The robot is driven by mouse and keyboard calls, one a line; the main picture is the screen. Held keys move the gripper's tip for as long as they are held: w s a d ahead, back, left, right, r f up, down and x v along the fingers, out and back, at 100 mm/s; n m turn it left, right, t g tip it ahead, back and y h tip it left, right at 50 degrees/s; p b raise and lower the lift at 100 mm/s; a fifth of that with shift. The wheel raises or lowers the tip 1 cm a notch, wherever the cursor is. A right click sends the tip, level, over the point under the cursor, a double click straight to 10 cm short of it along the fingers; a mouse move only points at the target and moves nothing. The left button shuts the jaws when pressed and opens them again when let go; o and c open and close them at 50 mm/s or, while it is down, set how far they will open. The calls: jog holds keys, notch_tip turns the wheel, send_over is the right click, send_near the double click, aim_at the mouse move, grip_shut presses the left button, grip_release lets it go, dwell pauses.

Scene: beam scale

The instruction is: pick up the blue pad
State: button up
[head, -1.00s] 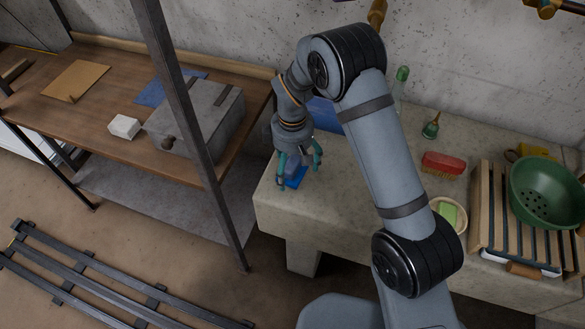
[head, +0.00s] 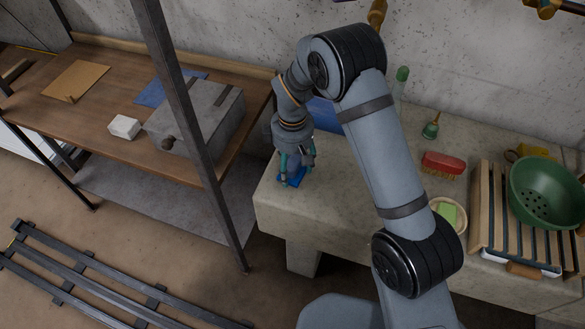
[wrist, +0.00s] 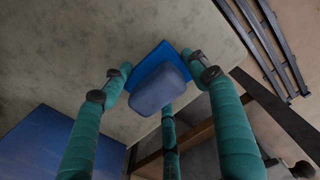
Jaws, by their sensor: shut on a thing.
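The blue pad (head: 293,182) lies on the concrete counter near its left end, mostly hidden by my fingers in the head view. In the wrist view, its bright blue flat part (wrist: 152,62) shows behind a duller grey-blue rounded block (wrist: 160,95), which seems to sit on top of it. My gripper (head: 296,172) points down over the pad, with its teal fingers drawn in around it. In the wrist view, my gripper (wrist: 160,80) has fingers on both sides and one below. It is shut on the pad, which seems still at counter height.
A blue container (head: 326,115) stands behind my gripper. A red brush (head: 442,163), a bowl with a green block (head: 449,213) and a green colander (head: 548,190) are to the right. A dark shelf post (head: 190,135) and wooden workbench (head: 85,110) are left.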

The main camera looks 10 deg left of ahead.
aim_at(294, 162)
jog(key=shift+r, duration=0.1)
jog(key=r, duration=0.2)
jog(key=r+b, duration=0.1)
jog(key=r, duration=0.1)
jog(key=shift+w+d, duration=0.15)
jog(key=shift+d, duration=0.05)
jog(key=d+r+b, duration=0.1)
jog(key=d+r, duration=0.5)
jog(key=d, duration=0.5)
jog(key=shift+d+r+b, duration=0.2)
jog(key=shift+r+b, duration=0.15)
jog(key=shift+r, duration=0.05)
jog(key=o, duration=0.7)
jog(key=shift+c, duration=0.2)
jog(key=c, duration=0.5)
